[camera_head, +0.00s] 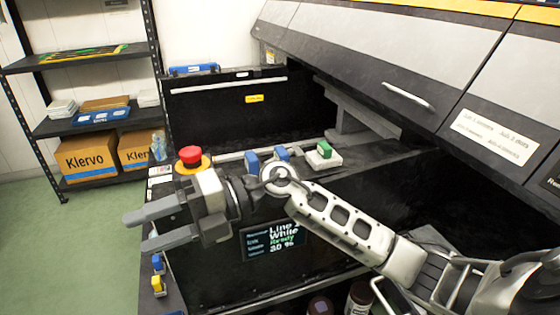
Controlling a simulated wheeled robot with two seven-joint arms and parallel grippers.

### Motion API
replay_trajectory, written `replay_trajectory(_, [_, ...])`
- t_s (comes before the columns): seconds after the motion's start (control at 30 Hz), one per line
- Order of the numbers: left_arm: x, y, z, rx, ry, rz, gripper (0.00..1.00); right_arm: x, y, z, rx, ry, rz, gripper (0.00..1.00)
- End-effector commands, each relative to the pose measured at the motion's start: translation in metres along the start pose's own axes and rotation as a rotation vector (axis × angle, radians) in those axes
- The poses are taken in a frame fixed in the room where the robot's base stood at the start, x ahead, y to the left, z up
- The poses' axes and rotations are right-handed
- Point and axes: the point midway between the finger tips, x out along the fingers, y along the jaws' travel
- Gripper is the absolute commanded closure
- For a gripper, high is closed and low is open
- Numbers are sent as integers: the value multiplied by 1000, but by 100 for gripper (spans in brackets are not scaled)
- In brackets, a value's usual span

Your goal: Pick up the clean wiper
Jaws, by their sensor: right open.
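My right arm reaches in from the lower right. Its gripper (137,232) points left, open and empty, with its two fingers apart in front of the black machine and past its left edge, over the green floor. No object that I can surely name as the clean wiper shows. White folded stacks (61,108) lie on the shelf at the far left, but I cannot tell what they are. My left gripper is not in view.
A black machine (215,115) fills the middle, with a red stop button (190,155), a screen (272,240) and a green-topped white piece (323,155). Its raised grey cover (370,65) overhangs the right. Dark bottles (320,306) stand at the bottom. Green floor (50,240) is free at left.

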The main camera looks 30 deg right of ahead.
Motion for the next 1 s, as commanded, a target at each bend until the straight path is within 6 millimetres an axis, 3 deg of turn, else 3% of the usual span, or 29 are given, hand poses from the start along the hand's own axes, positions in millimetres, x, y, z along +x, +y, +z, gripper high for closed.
replay_trajectory(0.03, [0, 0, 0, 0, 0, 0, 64, -16, -5, 16, -114, 44, -205, 51])
replay_trajectory(0.17, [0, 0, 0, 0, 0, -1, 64, -91, -17, 64, -246, 45, -742, 51])
replay_trajectory(0.3, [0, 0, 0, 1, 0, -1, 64, -191, 8, 106, -224, -106, -1196, 51])
replay_trajectory(0.43, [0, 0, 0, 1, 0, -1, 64, -256, 40, 118, -148, -252, -1432, 51])
replay_trajectory(0.53, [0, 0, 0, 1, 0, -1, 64, -279, 52, 119, -106, -313, -1511, 51])
replay_trajectory(0.63, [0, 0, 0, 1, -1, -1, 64, -286, 46, 121, -89, -331, -1536, 51])
replay_trajectory(1.0, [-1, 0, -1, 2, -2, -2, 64, -285, -27, 141, -90, -326, -1534, 51])
